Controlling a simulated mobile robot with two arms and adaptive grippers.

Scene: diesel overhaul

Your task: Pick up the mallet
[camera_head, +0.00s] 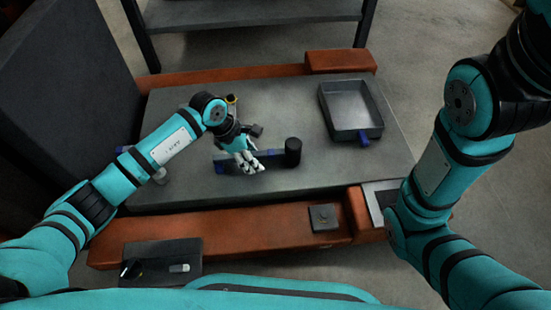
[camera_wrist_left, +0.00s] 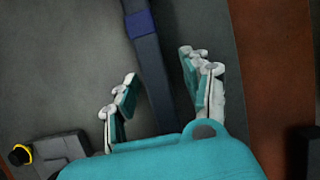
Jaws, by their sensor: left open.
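The mallet lies on the grey bench top in the head view, with a dark cylindrical head (camera_head: 293,152) at the right. Its dark handle (camera_head: 270,154) with blue bands runs left from the head. My left gripper (camera_head: 247,164) is over the handle, left of the head, and hides part of it. In the left wrist view, the handle (camera_wrist_left: 152,62) with a blue band runs between the two spread fingers of my open left gripper (camera_wrist_left: 160,76). I cannot tell whether the fingers touch it. My right arm shows at the right, but its gripper is out of view.
A grey open tray (camera_head: 350,128) with a blue tab stands at the bench's right. A small dark block (camera_head: 255,130) lies just behind the gripper. Orange beams (camera_head: 240,232) border the bench (camera_head: 200,202) front and back. A black tray (camera_head: 160,268) is at lower left.

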